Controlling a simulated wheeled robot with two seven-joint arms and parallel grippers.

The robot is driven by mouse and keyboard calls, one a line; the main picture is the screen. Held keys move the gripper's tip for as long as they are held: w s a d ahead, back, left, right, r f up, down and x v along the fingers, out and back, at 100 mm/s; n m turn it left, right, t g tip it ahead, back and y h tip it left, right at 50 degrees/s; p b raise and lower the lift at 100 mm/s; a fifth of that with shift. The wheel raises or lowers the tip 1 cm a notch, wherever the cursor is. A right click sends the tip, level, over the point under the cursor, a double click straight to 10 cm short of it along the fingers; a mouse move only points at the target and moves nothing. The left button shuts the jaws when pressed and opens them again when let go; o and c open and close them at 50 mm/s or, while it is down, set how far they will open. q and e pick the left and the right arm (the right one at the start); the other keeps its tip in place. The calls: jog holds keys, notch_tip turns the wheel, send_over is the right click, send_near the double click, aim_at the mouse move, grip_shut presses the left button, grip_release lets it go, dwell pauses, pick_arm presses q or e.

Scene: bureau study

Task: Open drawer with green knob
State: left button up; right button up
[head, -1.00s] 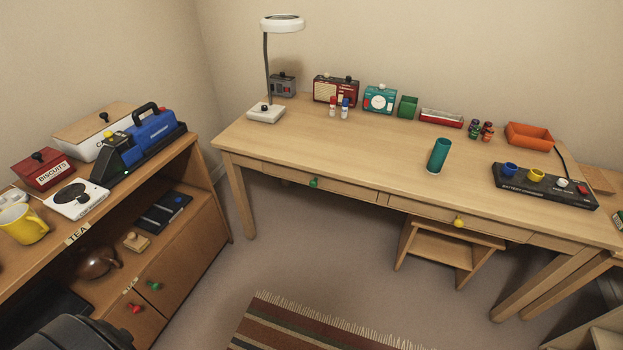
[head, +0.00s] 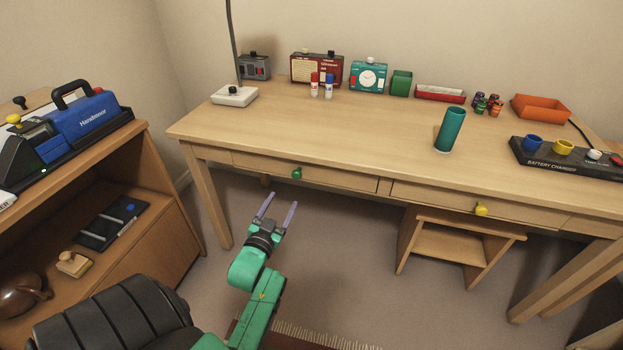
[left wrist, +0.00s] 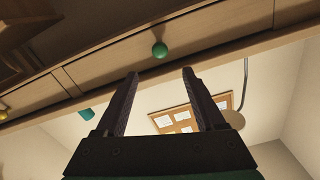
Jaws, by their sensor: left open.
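The green knob (head: 297,173) sits on the front of the left desk drawer (head: 330,178), which is shut. In the left wrist view the green knob (left wrist: 160,50) shows on the drawer front, above and between my fingertips. My left gripper (head: 278,203) is open and empty, below and a little left of the knob, apart from it. Its two fingers also show in the left wrist view (left wrist: 160,85), spread apart. A second drawer (head: 440,198) with a yellow knob (head: 481,209) is shut to the right. My right gripper is not in view.
The desk top (head: 300,130) carries a teal cylinder (head: 450,130), radios, a clock and a battery charger (head: 565,160). A wooden cabinet (head: 150,215) stands at the left. A wooden stool (head: 455,245) is under the desk's right part. The floor below the green knob is clear.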

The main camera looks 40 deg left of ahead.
aim_at(295, 177)
pick_arm(q)
jog(key=b+x, duration=0.2)
jog(key=x, duration=1)
jog(key=shift+w+a, duration=0.3)
jog(key=shift+w, duration=0.35)
grip_shut()
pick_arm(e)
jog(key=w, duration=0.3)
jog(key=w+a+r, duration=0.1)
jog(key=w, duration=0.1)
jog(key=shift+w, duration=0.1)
pick_arm(q)
jog(key=shift+s, duration=0.1)
